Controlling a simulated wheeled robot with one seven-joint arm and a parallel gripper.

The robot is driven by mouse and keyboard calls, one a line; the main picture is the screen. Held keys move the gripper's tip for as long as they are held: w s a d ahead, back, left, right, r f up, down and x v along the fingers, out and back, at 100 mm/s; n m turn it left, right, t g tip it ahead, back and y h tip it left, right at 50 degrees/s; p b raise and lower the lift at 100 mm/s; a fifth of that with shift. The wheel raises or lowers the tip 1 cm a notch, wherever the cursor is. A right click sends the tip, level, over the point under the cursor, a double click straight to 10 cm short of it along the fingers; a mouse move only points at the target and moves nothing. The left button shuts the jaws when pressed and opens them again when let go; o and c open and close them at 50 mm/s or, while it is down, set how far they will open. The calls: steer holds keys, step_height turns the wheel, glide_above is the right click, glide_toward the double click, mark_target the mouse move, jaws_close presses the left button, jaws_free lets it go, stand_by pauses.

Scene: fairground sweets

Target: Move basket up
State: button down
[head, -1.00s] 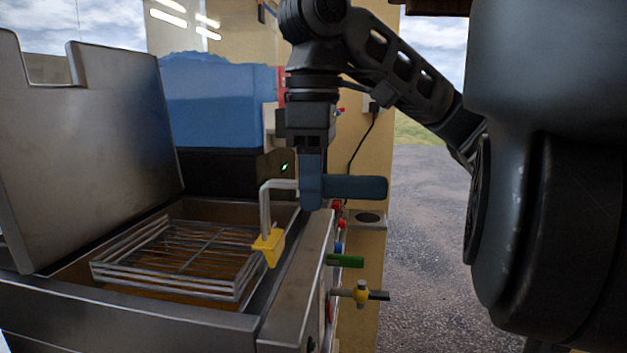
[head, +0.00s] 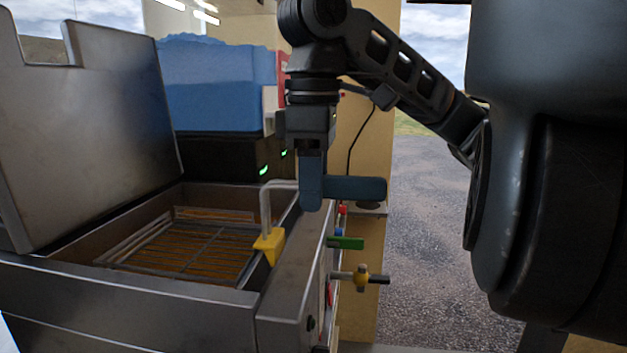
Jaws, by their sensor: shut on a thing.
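The wire basket (head: 190,250) sits inside the open metal fryer vat, below the rim, over brown oil. Its front side is partly hidden by the vat's front wall. A pale bent handle (head: 265,205) rises at the vat's right side, with a yellow piece (head: 268,245) at its lower end. My gripper (head: 312,185) is above the fryer's right edge, shut at the upper end of this handle. The grasp itself is hidden by the blue-grey jaws.
The metal fryer (head: 120,300) has a raised lid (head: 95,130) at left. A blue box (head: 220,90) stands behind on a black unit. A green lever (head: 346,243) and a yellow-and-black valve (head: 361,278) stick out at the fryer's right. Open ground lies further right.

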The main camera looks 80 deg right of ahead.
steer(key=c, duration=0.7)
jaws_free()
steer(key=shift+r, duration=0.1)
step_height(320, 180, up, 8)
steer(key=p, duration=0.8)
steer(key=shift+f, duration=0.2)
